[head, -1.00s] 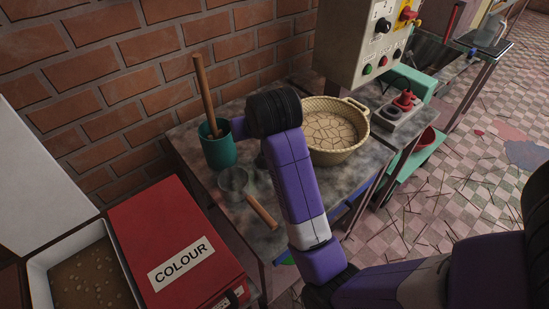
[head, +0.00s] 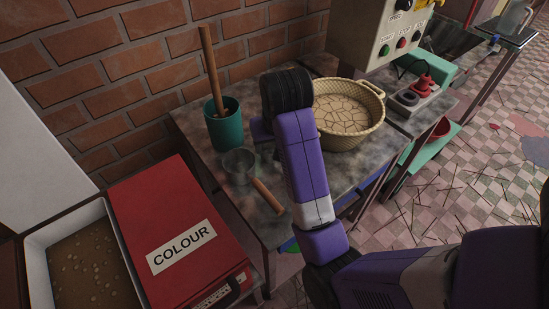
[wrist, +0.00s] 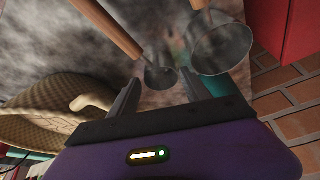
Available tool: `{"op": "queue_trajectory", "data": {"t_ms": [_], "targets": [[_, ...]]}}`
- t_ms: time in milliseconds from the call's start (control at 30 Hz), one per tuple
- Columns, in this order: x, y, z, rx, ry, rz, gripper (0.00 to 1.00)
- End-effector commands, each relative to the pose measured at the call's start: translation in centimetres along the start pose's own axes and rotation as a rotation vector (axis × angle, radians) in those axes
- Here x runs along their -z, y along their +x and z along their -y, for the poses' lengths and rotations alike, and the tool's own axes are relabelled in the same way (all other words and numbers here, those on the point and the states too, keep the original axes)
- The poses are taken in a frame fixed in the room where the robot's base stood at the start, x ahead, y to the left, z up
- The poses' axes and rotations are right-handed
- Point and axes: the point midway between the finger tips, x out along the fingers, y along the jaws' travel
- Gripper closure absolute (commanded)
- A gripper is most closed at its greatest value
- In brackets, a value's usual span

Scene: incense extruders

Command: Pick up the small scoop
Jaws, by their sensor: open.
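The small scoop shows in the wrist view, with a small dark metal bowl (wrist: 161,77) and a wooden handle (wrist: 106,27) running up to the left. In the head view my arm hides it. My gripper (wrist: 160,80) is open and empty, with its fingers on either side of the small bowl in the picture. I cannot tell whether they touch it. A larger metal scoop (wrist: 222,50) lies beside it, close to the right finger. In the head view this larger scoop (head: 239,168) lies on the table with its wooden handle towards the front edge.
A teal cup (head: 226,131) with a wooden stick stands behind the larger scoop. A woven basket (head: 350,137) stands to the right of my arm; it also shows at left in the wrist view (wrist: 45,110). A red COLOUR box (head: 170,215) is at left. A brick wall closes the back.

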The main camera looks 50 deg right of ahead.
Motion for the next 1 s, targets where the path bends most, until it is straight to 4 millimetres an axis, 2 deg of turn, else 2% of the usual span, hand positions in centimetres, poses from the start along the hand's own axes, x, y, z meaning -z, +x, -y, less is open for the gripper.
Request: {"op": "queue_trajectory", "data": {"t_ms": [33,300,567,667,833,1000], "targets": [[-0.3,1.0,-0.1,0.000,0.001,0.000,0.44],[-0.5,3.9,-0.1,-0.001,0.000,0.002,0.44],[-0.4,4.2,-0.1,0.000,0.000,-0.001,0.44],[-0.4,4.2,-0.1,0.000,0.000,-0.001,0.60],[-0.4,4.2,-0.1,0.000,0.000,-0.001,0.93],[-0.4,4.2,-0.1,0.000,0.000,-0.001,0.95]]}}
